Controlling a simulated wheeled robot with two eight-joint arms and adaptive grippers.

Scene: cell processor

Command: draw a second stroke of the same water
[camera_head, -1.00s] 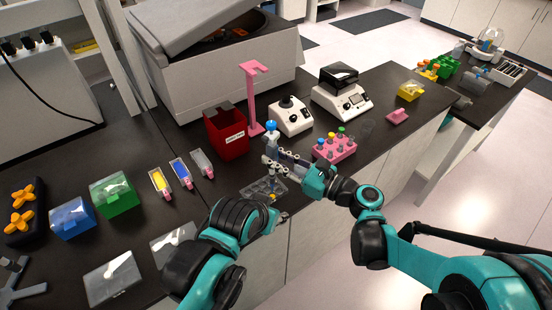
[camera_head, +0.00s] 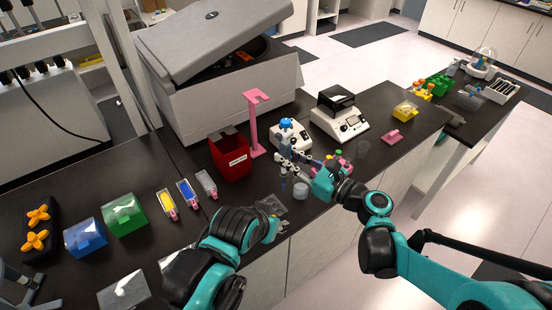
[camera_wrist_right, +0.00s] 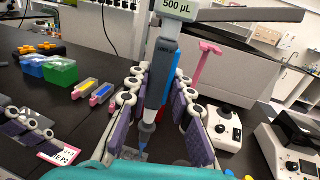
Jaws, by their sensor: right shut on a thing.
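The tip (camera_wrist_right: 145,135) points down, between a clear plate (camera_head: 270,205) and a small clear cup (camera_head: 300,190) in the head view. I cannot tell its height over them. My left gripper (camera_head: 277,228) is beside the plate at the counter's front edge. Its fingers (camera_wrist_right: 28,122) show at the left in the right wrist view, near a "P2" label. Whether they hold anything is unclear.
A red bin (camera_head: 230,160) and a pink stand (camera_head: 255,125) stand behind the pipette. A pink rack with coloured caps (camera_head: 345,165) is partly hidden behind my right gripper. Blue (camera_head: 86,238) and green (camera_head: 125,217) boxes stand at the left.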

